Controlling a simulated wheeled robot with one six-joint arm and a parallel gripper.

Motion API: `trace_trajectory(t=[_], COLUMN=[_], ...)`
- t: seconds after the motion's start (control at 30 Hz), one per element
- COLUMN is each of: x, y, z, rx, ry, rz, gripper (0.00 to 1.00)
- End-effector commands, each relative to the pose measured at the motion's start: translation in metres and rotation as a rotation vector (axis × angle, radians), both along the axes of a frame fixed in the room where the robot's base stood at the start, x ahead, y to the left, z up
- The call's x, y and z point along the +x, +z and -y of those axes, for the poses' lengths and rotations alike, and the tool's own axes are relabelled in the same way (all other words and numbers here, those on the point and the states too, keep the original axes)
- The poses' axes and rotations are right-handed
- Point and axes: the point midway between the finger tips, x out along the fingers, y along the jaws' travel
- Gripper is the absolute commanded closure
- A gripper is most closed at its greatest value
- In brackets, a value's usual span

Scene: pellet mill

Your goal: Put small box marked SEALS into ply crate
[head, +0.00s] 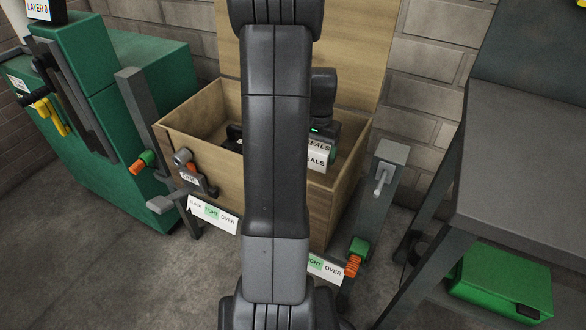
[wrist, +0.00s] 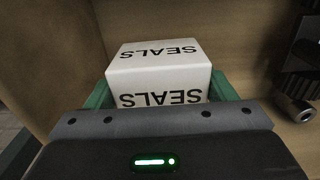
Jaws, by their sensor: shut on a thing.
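The small white box marked SEALS (head: 317,158) is between the jaws of my gripper (wrist: 160,92). Its lettered top and one lettered side show in the wrist view (wrist: 160,58). The green fingers lie against its left and right sides, and the gripper is shut on it. The open ply crate (head: 322,205) stands in the middle of the head view with its lid raised behind. Box and gripper are within the crate's opening, near its right side. Crate wall also shows behind the box in the wrist view (wrist: 245,40). I cannot tell whether the box touches the crate floor.
My arm hides the crate's middle. A dark object (head: 235,131) shows inside the crate, left of my arm. A green machine (head: 120,85) stands at left, a grey bench (head: 530,170) at right with a green case (head: 505,285) below. A post with a lever (head: 380,190) stands beside the crate.

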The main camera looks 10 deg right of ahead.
Motion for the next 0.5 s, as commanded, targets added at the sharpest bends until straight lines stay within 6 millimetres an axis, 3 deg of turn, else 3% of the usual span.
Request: trace_trajectory(t=[0.1, 0.37, 0.5], x=[-0.001, 0.0, -0.001], y=[-0.026, -0.047, -0.069], z=[0.0, 0.0, 0.0], rx=[0.001, 0.0, 0.0], ry=[0.0, 0.0, 0.0], rz=[-0.003, -0.001, -0.004], gripper=[0.55, 0.55, 0.55])
